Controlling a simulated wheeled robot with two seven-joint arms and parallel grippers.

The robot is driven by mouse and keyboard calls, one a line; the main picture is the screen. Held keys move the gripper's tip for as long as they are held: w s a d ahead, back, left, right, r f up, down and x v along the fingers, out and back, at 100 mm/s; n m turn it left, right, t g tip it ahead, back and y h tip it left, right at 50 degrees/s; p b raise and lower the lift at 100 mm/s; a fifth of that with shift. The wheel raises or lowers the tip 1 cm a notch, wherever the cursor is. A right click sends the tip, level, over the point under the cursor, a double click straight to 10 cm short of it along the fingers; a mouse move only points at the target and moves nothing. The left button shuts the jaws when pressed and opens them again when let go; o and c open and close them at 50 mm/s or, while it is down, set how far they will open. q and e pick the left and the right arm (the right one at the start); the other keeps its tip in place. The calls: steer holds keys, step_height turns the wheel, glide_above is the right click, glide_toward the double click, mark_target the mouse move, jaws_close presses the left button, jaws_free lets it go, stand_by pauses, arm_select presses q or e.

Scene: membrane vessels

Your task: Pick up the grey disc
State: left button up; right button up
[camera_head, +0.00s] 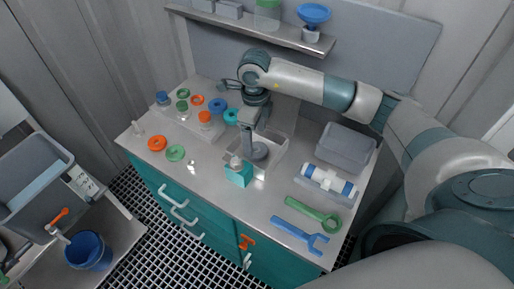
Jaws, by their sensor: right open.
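A dark grey disc (261,152) lies in a light, open-topped tray (281,160) in the middle of the bench. My right arm reaches in from the right, and its gripper (247,151) points down over the tray, right at the disc's left side. The gripper is open. It partly covers the tray, and I cannot tell whether its fingers touch the disc. My left gripper is not in view.
A teal box (238,175) stands just in front of the tray. A white-and-blue cylinder (330,182), green wrench (314,214), blue wrench (300,234) and grey bin (345,149) are right. A shelf (240,27) hangs behind.

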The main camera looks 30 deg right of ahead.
mark_target(257, 149)
steer(key=shift+f, duration=0.2)
steer(key=shift+d+f+p, duration=0.25)
steer(key=shift+f+p, duration=0.35)
steer(key=shift+p, duration=0.2)
step_height(257, 149, down, 3)
steer(key=shift+d+r+p, duration=0.1)
steer(key=shift+d+p, duration=0.05)
steer(key=shift+p, duration=0.7)
steer(key=shift+w+f, duration=0.1)
steer(key=shift+f, duration=0.5)
steer(key=c, duration=1.2)
